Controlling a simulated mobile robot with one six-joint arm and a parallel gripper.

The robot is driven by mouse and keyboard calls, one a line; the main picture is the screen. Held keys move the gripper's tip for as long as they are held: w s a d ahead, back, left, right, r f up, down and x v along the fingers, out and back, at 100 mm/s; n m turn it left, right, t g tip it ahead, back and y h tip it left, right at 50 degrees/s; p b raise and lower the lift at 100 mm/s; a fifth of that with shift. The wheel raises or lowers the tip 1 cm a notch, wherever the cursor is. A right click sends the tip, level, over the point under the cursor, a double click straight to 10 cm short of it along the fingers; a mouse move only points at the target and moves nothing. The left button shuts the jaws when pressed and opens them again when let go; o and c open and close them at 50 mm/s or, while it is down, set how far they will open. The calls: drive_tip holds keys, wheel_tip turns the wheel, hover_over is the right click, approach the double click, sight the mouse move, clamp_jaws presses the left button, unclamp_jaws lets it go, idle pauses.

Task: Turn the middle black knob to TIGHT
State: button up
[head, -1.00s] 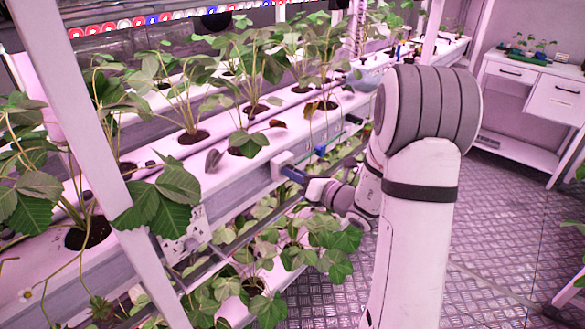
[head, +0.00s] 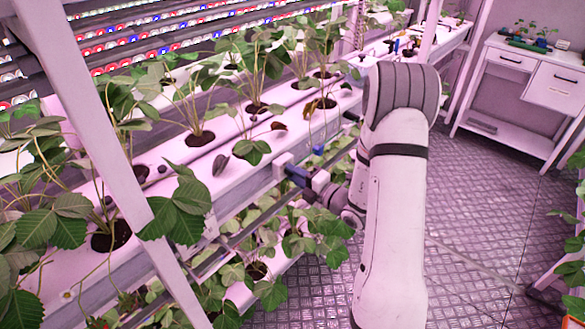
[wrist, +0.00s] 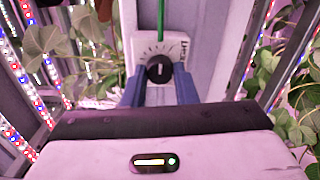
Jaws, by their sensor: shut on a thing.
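The black knob (wrist: 160,70) sits on a white panel (wrist: 146,44) with tick marks around it and lettering at its right, too small to read surely. A white mark on the knob points roughly up in the wrist view. My gripper (wrist: 160,78) has one blue finger on each side of the knob and is shut on it. In the head view my gripper (head: 298,176) is against a white box (head: 283,160) on the rack's front rail. The knob itself is hidden there.
A green line (wrist: 161,18) rises from the panel. Leafy plants crowd both sides in the wrist view. In the head view a white planting channel (head: 215,160) runs behind the box, and a white post (head: 110,130) stands at left. The floor (head: 470,220) at right is clear.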

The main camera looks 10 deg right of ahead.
drive_tip(key=shift+s+f+m+p, duration=0.1)
drive_tip(key=shift+m+p, duration=0.9)
drive_tip(key=shift+m, duration=0.3)
drive_tip(key=shift+f, duration=0.1)
drive_tip(key=o, duration=1)
drive_tip(key=b+v, duration=0.1)
drive_tip(key=v, duration=0.7)
